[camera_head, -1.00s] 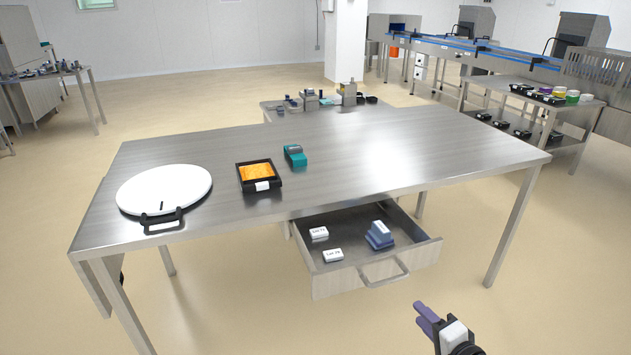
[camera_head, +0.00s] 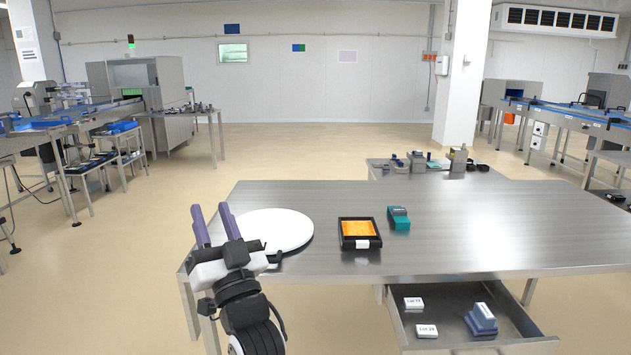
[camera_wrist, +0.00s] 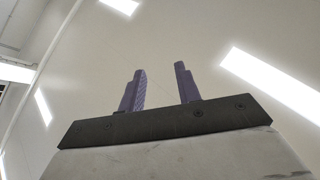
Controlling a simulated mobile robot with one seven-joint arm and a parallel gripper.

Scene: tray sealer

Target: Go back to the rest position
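My gripper (camera_head: 212,224) is raised at the lower left of the head view, in front of the left end of the steel table (camera_head: 480,225). Its two purple fingers point up and stand apart, with nothing between them. In the wrist view the fingers (camera_wrist: 160,90) show spread and empty against the ceiling and its lights. My gripper partly overlaps the white round board (camera_head: 275,228) in the head view; I see no contact with it.
On the table are a black tray with orange contents (camera_head: 359,232) and a teal device (camera_head: 398,217). An open drawer (camera_head: 465,343) at the lower right holds white labelled boxes and a blue stack. Conveyors stand left and right.

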